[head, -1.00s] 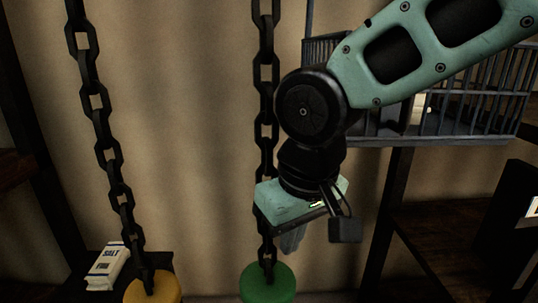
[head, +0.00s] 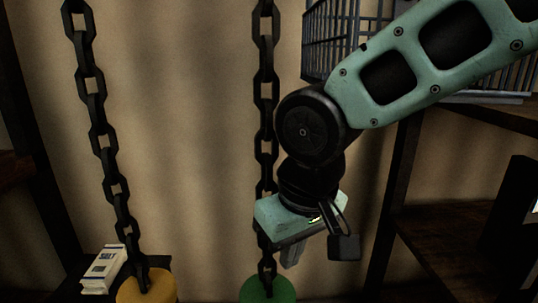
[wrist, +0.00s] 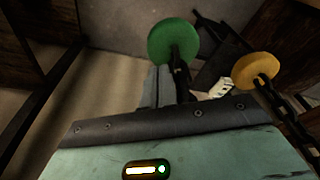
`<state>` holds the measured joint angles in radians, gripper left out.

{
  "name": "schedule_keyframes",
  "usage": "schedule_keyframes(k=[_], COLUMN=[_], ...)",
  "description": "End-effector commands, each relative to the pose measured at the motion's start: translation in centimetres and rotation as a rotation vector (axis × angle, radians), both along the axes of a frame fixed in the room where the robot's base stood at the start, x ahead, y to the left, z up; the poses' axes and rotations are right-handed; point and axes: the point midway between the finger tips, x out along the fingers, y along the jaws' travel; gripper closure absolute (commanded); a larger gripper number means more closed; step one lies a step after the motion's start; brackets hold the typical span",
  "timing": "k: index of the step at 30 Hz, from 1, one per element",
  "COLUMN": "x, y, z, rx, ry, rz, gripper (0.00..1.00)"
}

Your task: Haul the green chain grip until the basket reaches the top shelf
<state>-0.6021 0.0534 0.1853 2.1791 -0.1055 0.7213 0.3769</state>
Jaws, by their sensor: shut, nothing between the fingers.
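The green chain grip (head: 268,290) is a round disc at the lower end of a dark chain (head: 266,120), cut off by the bottom edge in the head view. It also shows in the wrist view (wrist: 172,40), beyond the fingertips. My gripper (head: 291,256) is shut and empty, just above the green grip and beside its chain. Its fingers show in the wrist view (wrist: 160,86). I cannot tell whether they touch the chain. The grey wire basket (head: 345,42) hangs upper right in the head view, partly hidden by my arm. No top shelf can be made out.
A yellow grip (head: 147,287) hangs on a second chain (head: 104,140) to the left; it also shows in the wrist view (wrist: 257,66). A white salt box (head: 104,270) stands lower left. Dark shelving (head: 460,235) stands at the right.

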Motion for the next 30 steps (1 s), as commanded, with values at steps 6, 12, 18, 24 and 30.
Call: schedule_keyframes(k=[6, 12, 18, 24, 30], x=[-0.5, -0.5, -0.5, -0.5, -0.5], y=[0.6, 0.6, 0.6, 0.6, 0.6], z=[-0.5, 1.4, 3.7, 4.0, 3.9], rx=[0.003, 0.003, 0.003, 0.003, 0.003], ry=[0.000, 0.000, 0.000, 0.000, 0.000], rz=[0.022, 0.021, 0.022, 0.022, 0.022], gripper=[1.00, 1.00, 1.00, 1.00, 1.00])
